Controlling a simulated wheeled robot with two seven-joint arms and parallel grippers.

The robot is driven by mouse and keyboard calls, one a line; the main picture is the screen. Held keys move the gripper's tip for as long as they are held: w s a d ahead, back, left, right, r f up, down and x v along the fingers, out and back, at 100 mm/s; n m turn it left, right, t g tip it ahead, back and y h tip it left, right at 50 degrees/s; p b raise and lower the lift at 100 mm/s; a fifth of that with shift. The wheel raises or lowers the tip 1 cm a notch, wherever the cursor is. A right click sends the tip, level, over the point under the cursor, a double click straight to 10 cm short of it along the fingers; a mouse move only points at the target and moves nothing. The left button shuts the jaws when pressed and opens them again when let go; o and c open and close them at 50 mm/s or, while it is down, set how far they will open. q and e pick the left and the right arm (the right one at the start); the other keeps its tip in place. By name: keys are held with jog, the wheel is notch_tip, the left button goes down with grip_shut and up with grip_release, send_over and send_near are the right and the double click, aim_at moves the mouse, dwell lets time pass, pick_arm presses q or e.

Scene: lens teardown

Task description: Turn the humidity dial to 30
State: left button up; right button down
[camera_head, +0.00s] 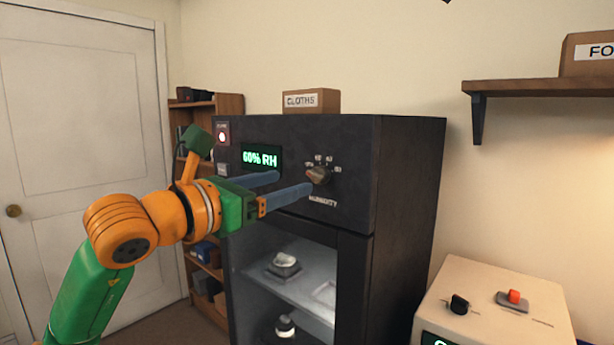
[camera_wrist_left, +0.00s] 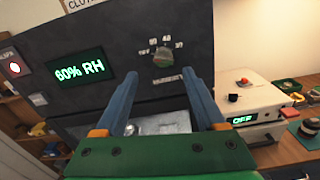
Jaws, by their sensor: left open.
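The humidity dial (camera_head: 318,176) is a brownish round knob on the upper front of the dark cabinet (camera_head: 411,180), with small number labels around its top and the word HUMIDITY below. It also shows in the left wrist view (camera_wrist_left: 163,58), beyond and between my fingertips. The green display (camera_head: 262,158) left of it reads 60% RH. My left gripper (camera_head: 294,182) is open and empty. Its blue fingers point at the panel, just left of the dial in the head view; I cannot tell whether they touch the panel. My right gripper is not in view.
A glass-fronted compartment with items on shelves (camera_head: 310,296) lies below the panel. A red-lit button (camera_head: 222,136) is at the panel's left. A CLOTHS box (camera_head: 312,100) sits on top. A cream device (camera_head: 490,300) stands at the right, below a wall shelf (camera_head: 540,87).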

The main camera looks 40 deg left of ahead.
aim_at(313, 178)
pick_arm(q)
jog(key=w+p, duration=0.1)
jog(key=w, duration=0.1)
jog(key=w+p, duration=0.1)
jog(key=w, duration=0.1)
jog(key=w+d+p, duration=0.1)
jog(key=w, duration=0.1)
jog(key=shift+w, duration=0.35)
jog(key=shift+w+f, duration=0.1)
jog(key=shift+s, duration=0.2)
grip_shut()
